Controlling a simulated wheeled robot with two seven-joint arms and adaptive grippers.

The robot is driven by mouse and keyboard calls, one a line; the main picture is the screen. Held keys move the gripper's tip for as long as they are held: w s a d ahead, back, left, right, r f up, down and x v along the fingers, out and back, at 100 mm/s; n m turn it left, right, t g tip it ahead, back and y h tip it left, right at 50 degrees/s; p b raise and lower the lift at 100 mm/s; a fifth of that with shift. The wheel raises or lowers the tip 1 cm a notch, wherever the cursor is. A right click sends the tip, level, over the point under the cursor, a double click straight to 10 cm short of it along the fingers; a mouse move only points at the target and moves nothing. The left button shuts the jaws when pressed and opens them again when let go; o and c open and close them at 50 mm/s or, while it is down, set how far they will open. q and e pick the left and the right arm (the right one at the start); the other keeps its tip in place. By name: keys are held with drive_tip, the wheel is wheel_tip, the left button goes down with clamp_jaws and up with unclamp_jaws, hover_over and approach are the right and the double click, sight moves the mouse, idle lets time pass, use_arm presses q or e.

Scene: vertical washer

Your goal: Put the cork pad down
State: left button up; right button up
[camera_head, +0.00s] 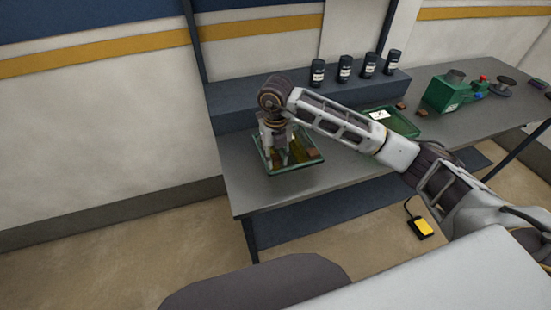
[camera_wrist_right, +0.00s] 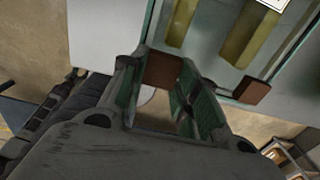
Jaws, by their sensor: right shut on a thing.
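My right gripper (camera_head: 277,158) points down over the left part of a green-rimmed tray (camera_head: 298,171) at the bench's left end. In the right wrist view, its fingers (camera_wrist_right: 168,85) are shut on a brown cork pad (camera_wrist_right: 162,70), at the tray's edge. Whether the held pad touches the tray I cannot tell. A second brown pad (camera_wrist_right: 250,90) shows at another part of the tray edge, and a brown pad (camera_head: 312,153) shows at the tray's right in the head view. Yellowish strips (camera_wrist_right: 245,38) lie inside the tray. My left gripper is not in view.
A second green tray (camera_head: 403,125) with a white card stands further right, partly behind my right arm. Small brown blocks (camera_head: 421,112) lie near it. Several black jars (camera_head: 344,68) stand on the back shelf. A green machine (camera_head: 447,93) stands at right. The bench's front edge is near the tray.

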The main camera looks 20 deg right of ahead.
sight(275, 159)
drive_tip(key=shift+f, duration=0.75)
drive_tip(key=shift+f, duration=0.2)
drive_tip(key=o, duration=0.6)
drive_tip(key=shift+o, duration=0.2)
drive_tip(key=shift+r, duration=0.15)
drive_tip(key=shift+r, duration=0.2)
wheel_tip(275, 159, up, 12)
drive_tip(key=b, duration=0.2)
drive_tip(key=shift+f, duration=0.15)
